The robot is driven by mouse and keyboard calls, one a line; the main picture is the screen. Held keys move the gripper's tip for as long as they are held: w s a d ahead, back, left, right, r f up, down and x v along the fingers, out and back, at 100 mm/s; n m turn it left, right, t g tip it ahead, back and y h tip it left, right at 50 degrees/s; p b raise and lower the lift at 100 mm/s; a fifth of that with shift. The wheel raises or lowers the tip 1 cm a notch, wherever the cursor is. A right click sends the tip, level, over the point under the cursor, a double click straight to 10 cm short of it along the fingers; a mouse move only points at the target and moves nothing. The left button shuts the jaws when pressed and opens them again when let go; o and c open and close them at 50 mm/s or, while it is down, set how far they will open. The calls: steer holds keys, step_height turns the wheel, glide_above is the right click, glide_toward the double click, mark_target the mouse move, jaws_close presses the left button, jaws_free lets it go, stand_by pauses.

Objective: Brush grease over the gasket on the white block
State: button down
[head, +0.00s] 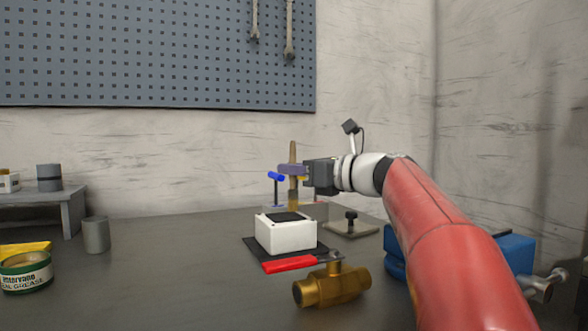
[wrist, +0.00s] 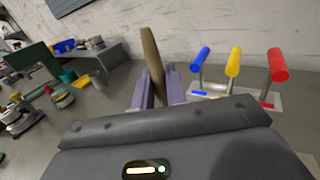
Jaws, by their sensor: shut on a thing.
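The white block (head: 284,236) stands on a dark mat (head: 257,253) on the bench. The dark gasket (head: 286,217) lies on its top. My gripper (head: 291,170) is above the block, its purple fingers shut on the brush (head: 292,152). The wooden handle points up and the bristles point down. The bristle end shows just above the gasket's back edge; I cannot tell whether it touches. In the wrist view the brush handle (wrist: 152,55) rises between the fingers of my gripper (wrist: 157,88); bristles, block and gasket are hidden. The grease tin (head: 26,272) stands at the far left.
A brass valve (head: 330,288) with a red lever lies in front of the block. A plate with a black knob (head: 351,220) and a blue vise (head: 515,250) are right. Blue, yellow and red T-handles (wrist: 233,62) stand nearby. A grey cup (head: 96,236) and shelf (head: 68,198) are left.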

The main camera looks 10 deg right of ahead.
steer(key=shift+a, duration=0.1)
steer(key=shift+s+a+f, duration=0.1)
steer(key=shift+s+a, duration=0.05)
steer(key=shift+a, duration=0.5)
steer(key=shift+s+a, duration=0.15)
steer(key=shift+a, duration=0.45)
steer(key=shift+a, duration=0.1)
steer(key=shift+s+a+p, duration=0.25)
steer(key=shift+a+p, duration=0.2)
steer(key=shift+a, duration=0.75)
steer(key=shift+d, duration=0.1)
steer(key=shift+w+d+p, duration=0.15)
steer(key=shift+d+p, duration=0.4)
steer(key=shift+d, duration=0.1)
steer(key=shift+d, duration=0.1)
steer(key=shift+w+d+p, duration=0.15)
steer(key=shift+d+p, duration=0.2)
steer(key=shift+d, duration=0.25)
steer(key=shift+w+d+p, duration=0.15)
steer(key=shift+d+p, duration=0.2)
steer(key=shift+d, duration=0.25)
